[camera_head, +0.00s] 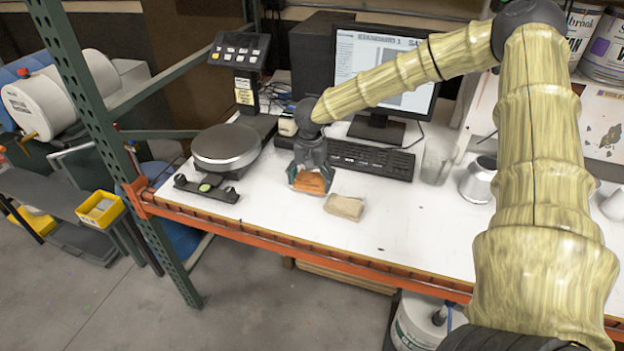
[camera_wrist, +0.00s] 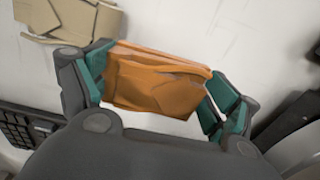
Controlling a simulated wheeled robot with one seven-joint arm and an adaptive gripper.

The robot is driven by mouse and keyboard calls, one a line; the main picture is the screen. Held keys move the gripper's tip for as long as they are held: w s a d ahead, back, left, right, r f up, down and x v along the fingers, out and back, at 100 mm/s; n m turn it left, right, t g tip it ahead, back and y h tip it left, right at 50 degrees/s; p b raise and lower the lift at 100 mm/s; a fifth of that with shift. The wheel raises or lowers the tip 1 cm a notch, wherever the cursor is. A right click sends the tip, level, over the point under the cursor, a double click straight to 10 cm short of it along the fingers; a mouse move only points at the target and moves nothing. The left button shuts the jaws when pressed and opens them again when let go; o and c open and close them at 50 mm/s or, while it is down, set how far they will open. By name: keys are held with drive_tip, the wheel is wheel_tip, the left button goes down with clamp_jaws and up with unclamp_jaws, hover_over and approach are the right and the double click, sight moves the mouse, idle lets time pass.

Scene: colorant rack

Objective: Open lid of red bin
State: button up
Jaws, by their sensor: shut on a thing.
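No red bin or lid can be made out in either view. My gripper (camera_head: 311,172) is over the white tabletop, between the round scale and a tan folded cloth. It is shut on an orange folded cloth-like piece (camera_head: 309,183). In the wrist view my gripper (camera_wrist: 160,76) has its green-padded fingers on either side of the orange piece (camera_wrist: 158,84). The piece looks creased and is at or just above the table; I cannot tell if it touches.
The tan cloth (camera_head: 344,207) lies right of my gripper. A round scale (camera_head: 227,147) stands left, a keyboard (camera_head: 372,160) and monitor (camera_head: 385,75) behind. A metal cup (camera_head: 479,180) stands at right. A green post (camera_head: 110,150) rises at the table's left end. A yellow bin (camera_head: 99,209) sits beyond.

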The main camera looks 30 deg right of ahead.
sight(312, 183)
drive_tip(key=shift+w+d+f+p, duration=0.2)
drive_tip(key=shift+w+d+p, duration=0.3)
drive_tip(key=shift+w+d, duration=0.55)
drive_tip(key=shift+a+f+p, duration=0.1)
drive_tip(key=shift+f+p, duration=0.7)
drive_tip(key=shift+f, duration=0.95)
drive_tip(key=o, duration=0.8)
drive_tip(key=shift+f, duration=0.1)
drive_tip(key=shift+c, duration=0.2)
